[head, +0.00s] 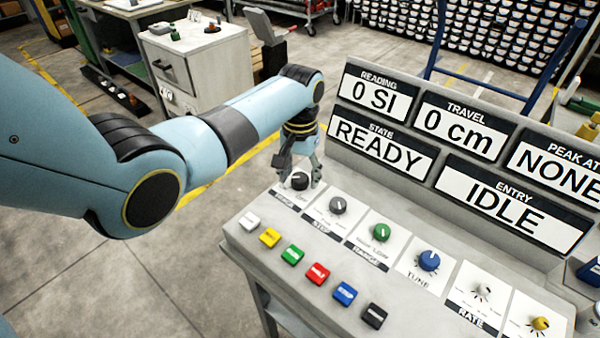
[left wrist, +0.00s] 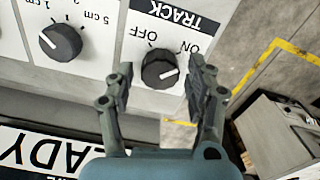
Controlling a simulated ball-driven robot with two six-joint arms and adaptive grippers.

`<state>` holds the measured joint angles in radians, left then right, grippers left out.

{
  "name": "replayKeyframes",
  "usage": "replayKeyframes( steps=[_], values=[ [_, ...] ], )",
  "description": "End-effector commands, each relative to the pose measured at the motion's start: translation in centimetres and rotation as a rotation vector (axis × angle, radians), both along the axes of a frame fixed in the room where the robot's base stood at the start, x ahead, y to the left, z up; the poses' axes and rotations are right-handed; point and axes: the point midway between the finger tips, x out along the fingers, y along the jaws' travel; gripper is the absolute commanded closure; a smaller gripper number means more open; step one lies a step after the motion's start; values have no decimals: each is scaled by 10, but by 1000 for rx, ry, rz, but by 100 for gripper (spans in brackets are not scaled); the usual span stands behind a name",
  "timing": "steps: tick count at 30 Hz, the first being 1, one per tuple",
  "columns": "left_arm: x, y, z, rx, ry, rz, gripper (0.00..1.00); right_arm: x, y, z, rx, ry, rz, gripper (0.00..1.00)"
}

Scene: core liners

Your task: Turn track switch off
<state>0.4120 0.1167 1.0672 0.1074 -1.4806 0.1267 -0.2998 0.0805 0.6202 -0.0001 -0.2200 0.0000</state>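The track switch is a black round knob (left wrist: 161,70) on a white plate marked TRACK, OFF and ON, seen upside down in the left wrist view. Its white pointer line points right, nearer the ON mark than OFF. In the head view the knob (head: 300,181) sits at the left end of the panel's knob row. My left gripper (head: 301,176) reaches down over it. In the left wrist view the fingers (left wrist: 160,86) stand open on either side of the knob, with small gaps visible. My right gripper is not in view.
A dark step knob (head: 338,205) sits beside the track knob, then green (head: 380,231) and blue (head: 429,260) knobs. Several coloured buttons line the console's front, including a red one (head: 318,274). A display board (head: 420,120) rises behind, reading READY and IDLE.

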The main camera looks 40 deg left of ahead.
Motion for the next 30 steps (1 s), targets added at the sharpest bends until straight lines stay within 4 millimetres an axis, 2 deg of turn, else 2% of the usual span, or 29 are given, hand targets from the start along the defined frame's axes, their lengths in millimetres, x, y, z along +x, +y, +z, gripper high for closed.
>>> replayKeyframes(
  steps=[1, 9, 11, 20, 30],
  values=[
    [0, 0, 0, 0, 0, 0, 54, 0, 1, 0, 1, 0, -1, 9],
    [0, 0, 0, 0, 0, 0, 90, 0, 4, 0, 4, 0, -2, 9],
    [0, 0, 0, 0, 0, 0, 95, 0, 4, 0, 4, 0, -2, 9],
    [0, 0, 1, 0, 1, 42, 95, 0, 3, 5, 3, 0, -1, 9],
    [0, 0, 3, 0, 1, 269, 95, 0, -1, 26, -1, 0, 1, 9]
  ],
)
